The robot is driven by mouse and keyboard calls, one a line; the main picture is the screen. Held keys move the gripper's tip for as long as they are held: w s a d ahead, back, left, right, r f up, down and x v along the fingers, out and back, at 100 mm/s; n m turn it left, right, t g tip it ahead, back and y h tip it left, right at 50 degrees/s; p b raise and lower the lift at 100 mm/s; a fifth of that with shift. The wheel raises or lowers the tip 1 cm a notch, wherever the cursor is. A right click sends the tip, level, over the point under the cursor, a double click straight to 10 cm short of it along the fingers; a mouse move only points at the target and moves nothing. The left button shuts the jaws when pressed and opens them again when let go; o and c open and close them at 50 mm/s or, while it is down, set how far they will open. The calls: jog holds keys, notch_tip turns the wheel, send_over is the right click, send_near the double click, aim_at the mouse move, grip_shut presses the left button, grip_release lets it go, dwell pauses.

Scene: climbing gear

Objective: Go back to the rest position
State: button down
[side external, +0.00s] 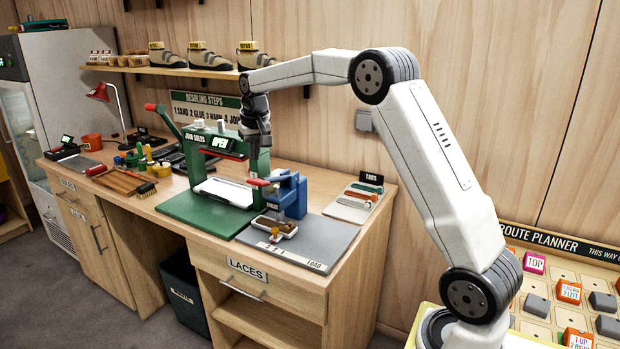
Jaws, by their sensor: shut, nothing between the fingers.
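My gripper (256,172) points down above the workbench (345,249), just in front of the green sole press and close to the blue device. Its fingers are small and dark here, shut with nothing between them. My white arm reaches in from the right and arches over the bench. The green press (262,158) shows the word OPEN on its display, and a white plate lies in its front.
A tag board (352,206) lies at the right. Tools and brushes (125,182) lie at the left. Shoes (204,55) stand on a wall shelf. The route planner board (560,290) is at the right.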

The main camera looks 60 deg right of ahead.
jog(key=shift+s+a+f, duration=0.2)
jog(key=shift+a+f, duration=0.05)
jog(key=shift+a, duration=0.15)
jog(key=s+a+f+n, duration=0.2)
jog(key=s+a+f, duration=0.2)
jog(key=s+a, duration=0.2)
jog(key=s+a+f+n, duration=0.2)
jog(key=s+a+f, duration=0.3)
jog(key=s, duration=0.6)
jog(key=s+a+f+n+y, duration=0.1)
jog(key=s+a+f+n, duration=0.1)
jog(key=s+a+f, duration=0.3)
jog(key=s+a, duration=0.2)
jog(key=s, duration=0.1)
jog(key=shift+s+a+f+t, duration=0.15)
jog(key=shift+a+f+t, duration=0.05)
jog(key=shift+a+t, duration=0.1)
